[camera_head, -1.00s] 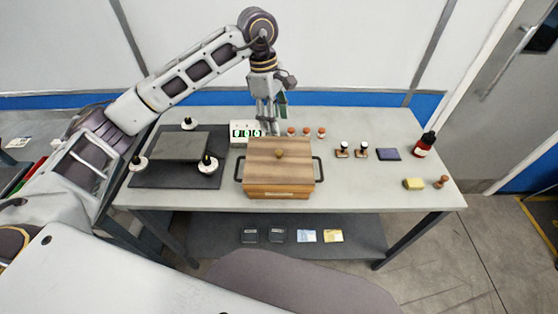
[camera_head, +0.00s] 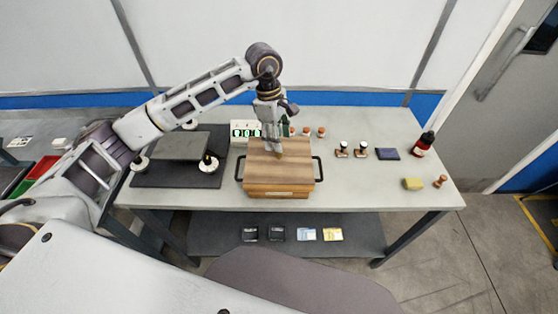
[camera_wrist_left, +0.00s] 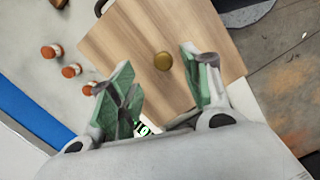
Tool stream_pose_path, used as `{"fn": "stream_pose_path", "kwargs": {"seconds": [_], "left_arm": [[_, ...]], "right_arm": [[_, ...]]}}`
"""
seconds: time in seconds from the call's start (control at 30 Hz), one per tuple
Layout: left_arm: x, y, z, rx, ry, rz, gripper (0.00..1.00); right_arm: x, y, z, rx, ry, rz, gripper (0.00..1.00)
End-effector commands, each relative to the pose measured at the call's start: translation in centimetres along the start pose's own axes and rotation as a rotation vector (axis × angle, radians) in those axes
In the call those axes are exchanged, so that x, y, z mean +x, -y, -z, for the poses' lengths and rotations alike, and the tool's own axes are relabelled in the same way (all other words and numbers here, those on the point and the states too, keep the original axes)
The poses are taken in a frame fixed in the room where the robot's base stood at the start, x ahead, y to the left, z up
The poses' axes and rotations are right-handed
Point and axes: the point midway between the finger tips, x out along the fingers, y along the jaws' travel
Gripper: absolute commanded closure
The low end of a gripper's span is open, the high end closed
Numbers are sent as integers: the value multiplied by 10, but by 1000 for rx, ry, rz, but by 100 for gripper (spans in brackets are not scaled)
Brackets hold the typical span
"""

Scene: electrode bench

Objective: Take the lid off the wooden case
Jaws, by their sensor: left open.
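The wooden case (camera_head: 277,190) stands on the grey bench with its lid (camera_head: 280,167) on. In the left wrist view the lid (camera_wrist_left: 150,30) shows striped wood grain and a round brass knob (camera_wrist_left: 163,61). My left gripper (camera_head: 274,147) is above the back part of the lid, pointing down. In the left wrist view its green-padded fingers (camera_wrist_left: 165,85) are apart, with the knob beyond and between their tips, and nothing is held. In the head view the knob is mostly hidden by the gripper. My right gripper is in neither view.
Black handles (camera_head: 319,169) stick out at the case's sides. A dark mat (camera_head: 150,179) with a grey plate lies left. A display box (camera_head: 240,130) and several red-capped vials (camera_head: 321,132) stand behind. Stamps, a dark pad (camera_head: 388,154) and a red bottle (camera_head: 425,144) are right.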

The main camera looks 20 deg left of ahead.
Motion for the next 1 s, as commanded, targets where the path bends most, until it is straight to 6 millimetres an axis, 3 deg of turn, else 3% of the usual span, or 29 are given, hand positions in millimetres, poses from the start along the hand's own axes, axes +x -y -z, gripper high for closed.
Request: {"fn": "stream_pose_path", "kwargs": {"seconds": [0.27, 0.63, 1.0], "left_arm": [[13, 2, 1, 0, 0, 3, 52], [46, 4, 3, 0, 0, 1, 52], [52, 4, 3, 0, 0, 0, 52]], "right_arm": [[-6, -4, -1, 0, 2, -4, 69], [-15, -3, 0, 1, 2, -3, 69], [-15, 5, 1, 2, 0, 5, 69]]}}
